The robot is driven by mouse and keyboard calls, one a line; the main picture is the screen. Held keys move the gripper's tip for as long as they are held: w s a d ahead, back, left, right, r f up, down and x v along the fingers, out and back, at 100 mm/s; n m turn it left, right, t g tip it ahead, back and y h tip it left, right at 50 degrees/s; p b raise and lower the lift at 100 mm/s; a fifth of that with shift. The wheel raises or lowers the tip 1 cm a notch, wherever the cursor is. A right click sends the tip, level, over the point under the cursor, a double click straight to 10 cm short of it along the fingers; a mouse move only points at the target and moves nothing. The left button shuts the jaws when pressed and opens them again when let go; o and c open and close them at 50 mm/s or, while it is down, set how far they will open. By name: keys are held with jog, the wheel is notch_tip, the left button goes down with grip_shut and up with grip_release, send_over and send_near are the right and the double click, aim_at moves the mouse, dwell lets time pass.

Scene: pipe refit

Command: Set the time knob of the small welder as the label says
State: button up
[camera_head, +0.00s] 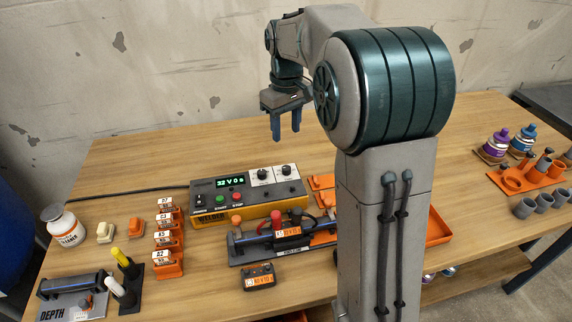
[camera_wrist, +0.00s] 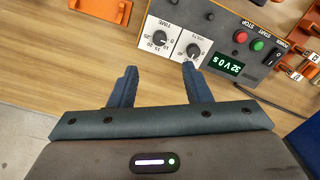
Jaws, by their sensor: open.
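The small welder (camera_head: 248,197) stands mid-table, its display (camera_head: 231,182) reading 32 V 0 s. Its time knob (camera_head: 286,170) is the right one of two on a white dial, beside the volts knob (camera_head: 264,174). In the wrist view, upside down, the time knob (camera_wrist: 160,38) is left of the volts knob (camera_wrist: 193,50). My gripper (camera_head: 286,135) is open and empty, above and behind the welder, apart from the knobs. In the wrist view its fingers (camera_wrist: 158,72) point toward the knob panel. Orange labels on the clamped coupler (camera_head: 290,232) and black box (camera_head: 262,278) are too small to read surely.
Orange holders (camera_head: 167,240), a cleaner bottle (camera_head: 67,228) and two markers (camera_head: 122,280) stand left. A clamp with a pipe (camera_head: 250,240) lies before the welder. My arm hides part of the table right of it.

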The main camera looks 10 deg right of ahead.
aim_at(286, 167)
notch_tip(286, 167, down, 12)
jog(key=shift+b, duration=0.6)
grip_shut()
